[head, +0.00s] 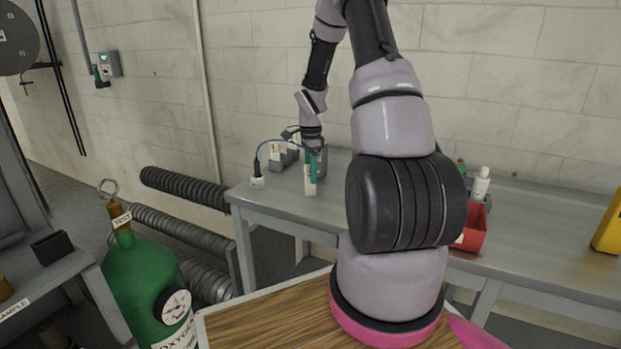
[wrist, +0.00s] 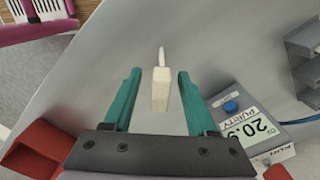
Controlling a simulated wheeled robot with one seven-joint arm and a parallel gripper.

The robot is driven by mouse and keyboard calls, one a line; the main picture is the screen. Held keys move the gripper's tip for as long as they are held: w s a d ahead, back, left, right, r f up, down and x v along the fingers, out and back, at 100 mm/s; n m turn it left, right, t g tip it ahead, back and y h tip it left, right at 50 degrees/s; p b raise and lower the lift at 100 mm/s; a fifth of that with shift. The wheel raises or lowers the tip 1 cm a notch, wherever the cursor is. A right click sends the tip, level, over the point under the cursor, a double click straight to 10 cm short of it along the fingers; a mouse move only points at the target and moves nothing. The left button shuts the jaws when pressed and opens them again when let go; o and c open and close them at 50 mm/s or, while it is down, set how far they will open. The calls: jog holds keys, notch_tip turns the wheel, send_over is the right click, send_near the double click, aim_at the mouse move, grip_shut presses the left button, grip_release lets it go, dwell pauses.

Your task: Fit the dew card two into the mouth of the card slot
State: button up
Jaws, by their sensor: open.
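My gripper (head: 314,174) points down over the left end of the grey bench. In the wrist view its two teal fingers (wrist: 158,78) are apart. A small cream-white piece with a thin pale tip (wrist: 160,90) shows between them, with a gap on each side. It also shows in the head view as a pale upright block (head: 308,184) below the gripper. It looks like a card, but I cannot read a label or tell whether it is dew card two. I cannot make out the card slot's mouth for certain.
An oxygen purity meter (wrist: 244,120) lies close to the right finger. A red bin (head: 475,232) and white bottle (head: 481,184) stand farther right.

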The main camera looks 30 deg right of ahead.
notch_tip(320, 180, down, 2)
grip_shut()
jog(key=shift+r, duration=0.15)
